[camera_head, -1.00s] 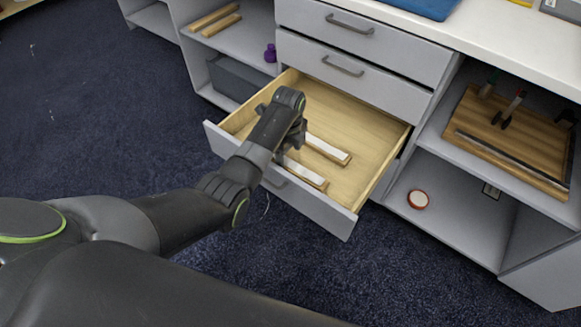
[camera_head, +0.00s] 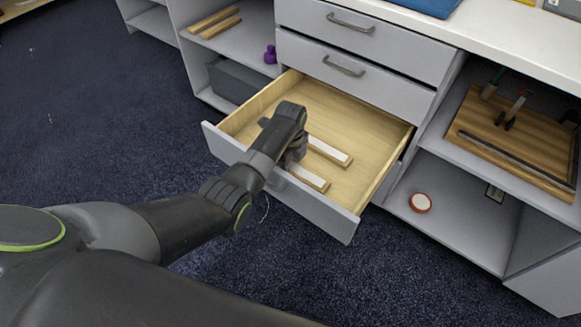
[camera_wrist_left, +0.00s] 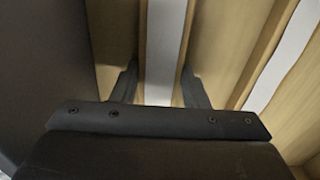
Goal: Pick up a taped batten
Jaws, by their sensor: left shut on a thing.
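Two taped battens lie side by side in the open drawer (camera_head: 378,152), wood with a white strip along the top. My left gripper (camera_head: 291,164) is down in the drawer and shut on the near batten (camera_head: 312,179), the one closer to the drawer front. In the left wrist view the fingers (camera_wrist_left: 158,88) stand on both sides of this batten (camera_wrist_left: 164,45). The far batten (camera_head: 330,152) lies apart from it, and also shows at right in the left wrist view (camera_wrist_left: 287,58). My gripper and forearm hide the battens' left ends. My right gripper is not in view.
The drawer front (camera_head: 325,217) stands close beside the near batten. Closed drawers (camera_head: 350,72) are above. A shelf at right holds a wooden board (camera_head: 515,140) with tools; a round reddish-rimmed thing (camera_head: 421,202) is below. Two bare wooden sticks (camera_head: 214,22) lie on the left shelf.

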